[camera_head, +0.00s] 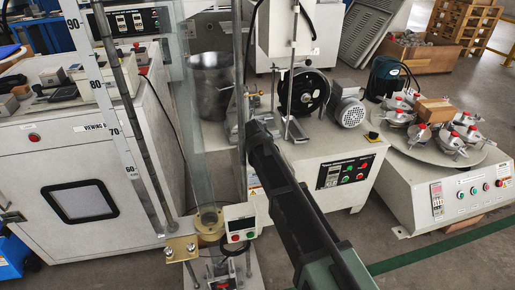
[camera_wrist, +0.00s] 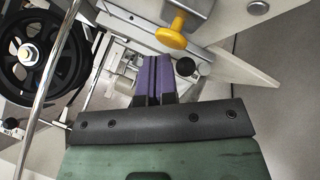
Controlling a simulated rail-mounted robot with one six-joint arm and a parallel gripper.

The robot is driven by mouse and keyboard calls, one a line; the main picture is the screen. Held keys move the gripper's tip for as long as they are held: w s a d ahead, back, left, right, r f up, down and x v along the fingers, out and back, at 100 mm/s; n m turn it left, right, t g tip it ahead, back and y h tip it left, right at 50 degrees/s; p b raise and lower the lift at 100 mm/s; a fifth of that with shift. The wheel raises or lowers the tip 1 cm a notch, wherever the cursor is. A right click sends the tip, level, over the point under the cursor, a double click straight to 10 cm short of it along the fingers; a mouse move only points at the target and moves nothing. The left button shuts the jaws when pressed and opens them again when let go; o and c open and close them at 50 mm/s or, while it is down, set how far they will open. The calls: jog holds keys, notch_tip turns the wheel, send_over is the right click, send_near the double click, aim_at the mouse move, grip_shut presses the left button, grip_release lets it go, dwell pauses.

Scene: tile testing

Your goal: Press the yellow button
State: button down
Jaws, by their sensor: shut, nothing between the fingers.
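The yellow button (camera_wrist: 172,34) is in the wrist view, a round mushroom-shaped knob on a short stem under a metal bracket at top centre. My gripper (camera_wrist: 154,58) shows there with its purple fingers shut together and nothing between them. In the picture the fingertips lie just below and left of the button, apart from it; the depth between them is hard to judge. In the head view my dark arm reaches up the middle, its fingers are not clear, and I cannot surely pick out the yellow button.
A black wheel (camera_wrist: 30,58) and a shiny upright rod (camera_wrist: 52,75) stand left of my gripper in the wrist view. A dark round knob (camera_wrist: 185,67) sits close right of the fingertips. In the head view a round table with clamps (camera_head: 440,150) stands to the right.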

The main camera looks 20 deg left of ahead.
jog(key=shift+f+b, duration=0.45)
jog(key=shift+f, duration=0.05)
jog(key=shift+r, duration=0.1)
dwell(0.5)
jog(key=shift+r+p, duration=0.9)
jog(key=shift+p, duration=0.1)
notch_tip(320, 180, up, 5)
jog(key=p, duration=0.5)
jog(key=shift+r, duration=0.15)
